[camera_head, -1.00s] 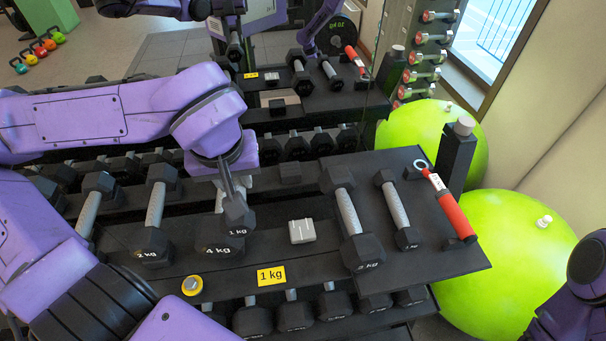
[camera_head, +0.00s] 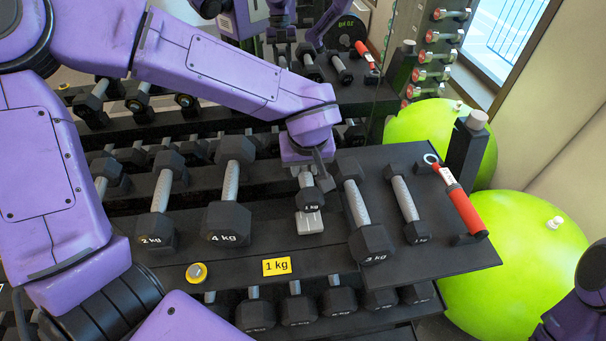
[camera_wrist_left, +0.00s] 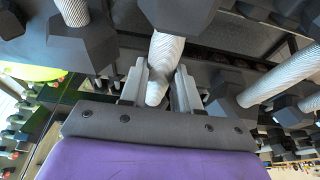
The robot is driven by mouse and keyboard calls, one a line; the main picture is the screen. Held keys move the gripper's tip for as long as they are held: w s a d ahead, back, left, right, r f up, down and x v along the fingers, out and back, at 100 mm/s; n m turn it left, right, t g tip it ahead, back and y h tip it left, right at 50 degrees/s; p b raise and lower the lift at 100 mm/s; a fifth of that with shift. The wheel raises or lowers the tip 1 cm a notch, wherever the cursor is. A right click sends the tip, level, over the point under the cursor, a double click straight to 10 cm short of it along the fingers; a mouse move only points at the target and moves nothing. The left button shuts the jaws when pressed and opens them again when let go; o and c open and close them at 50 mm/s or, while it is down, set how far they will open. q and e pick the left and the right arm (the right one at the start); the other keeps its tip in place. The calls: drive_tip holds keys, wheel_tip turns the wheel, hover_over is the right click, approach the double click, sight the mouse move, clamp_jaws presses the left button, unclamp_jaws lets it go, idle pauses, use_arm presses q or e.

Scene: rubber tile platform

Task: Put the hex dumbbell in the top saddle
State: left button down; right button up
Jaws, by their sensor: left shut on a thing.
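My left gripper (camera_head: 308,172) is shut on the handle of a small dark hex dumbbell (camera_head: 311,202) marked 1 kg. The dumbbell hangs over the upper tray, its marked head towards me and its far head hidden behind the gripper. In the left wrist view, its pale handle (camera_wrist_left: 164,62) sits between the two fingers (camera_wrist_left: 158,88). The light grey saddle (camera_head: 309,224) shows just below the marked head and is partly covered by it. I cannot tell whether they touch. My right gripper is out of view.
A 4 kg dumbbell (camera_head: 228,222) stands to the left and a larger dumbbell (camera_head: 372,243) close to the right. A yellow 1 kg label (camera_head: 277,266) is on the front edge. A red-handled tool (camera_head: 463,208) lies at the right, near a post (camera_head: 466,150).

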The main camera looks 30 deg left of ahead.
use_arm(q)
drive_tip(key=shift+s+f, duration=0.15)
drive_tip(key=shift+f, duration=1.1)
drive_tip(key=c, duration=0.8)
unclamp_jaws()
drive_tip(key=shift+s+f, duration=0.1)
drive_tip(key=shift+f, duration=0.05)
drive_tip(key=p+v, duration=0.1)
drive_tip(key=v, duration=1.1)
